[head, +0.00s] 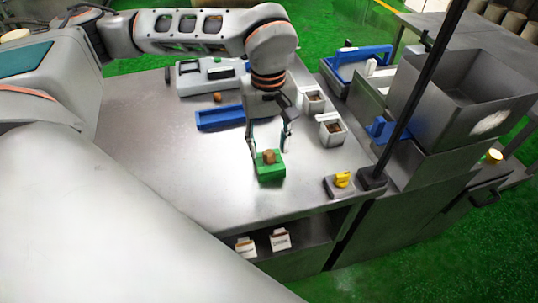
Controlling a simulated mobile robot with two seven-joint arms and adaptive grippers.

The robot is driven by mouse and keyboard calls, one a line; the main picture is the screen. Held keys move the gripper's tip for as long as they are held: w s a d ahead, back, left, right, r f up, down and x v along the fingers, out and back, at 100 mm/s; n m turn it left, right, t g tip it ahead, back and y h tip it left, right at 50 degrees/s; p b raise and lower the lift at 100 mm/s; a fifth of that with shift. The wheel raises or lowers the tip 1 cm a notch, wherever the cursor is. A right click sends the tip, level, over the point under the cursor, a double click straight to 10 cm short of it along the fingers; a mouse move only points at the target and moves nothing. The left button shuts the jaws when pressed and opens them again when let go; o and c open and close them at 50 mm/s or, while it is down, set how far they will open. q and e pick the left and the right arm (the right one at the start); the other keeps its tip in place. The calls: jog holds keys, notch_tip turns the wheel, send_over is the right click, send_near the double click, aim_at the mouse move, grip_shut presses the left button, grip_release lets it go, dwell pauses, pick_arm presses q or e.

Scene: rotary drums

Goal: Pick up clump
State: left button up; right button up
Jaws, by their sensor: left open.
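A small brown clump (269,156) sits on top of a green block-like holder (270,171) on the steel table. My left gripper (268,148) points down over it, its fingers apart, one to each side of the clump. I cannot tell whether the fingers touch it. Another small orange-brown lump (217,97) lies farther back, near a blue tray (220,117). My right gripper is not in view.
Two white bins with brown contents (331,130) stand right of the gripper. A yellow item on a grey base (341,182) is near the front right edge. A dark post and a large metal hopper (462,95) rise at the right. The table's left part is clear.

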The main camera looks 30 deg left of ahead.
aim_at(269, 153)
pick_arm(q)
notch_tip(269, 153, down, 3)
jog(key=shift+w+f, duration=0.1)
jog(key=shift+c, duration=0.3)
jog(key=c, duration=0.8)
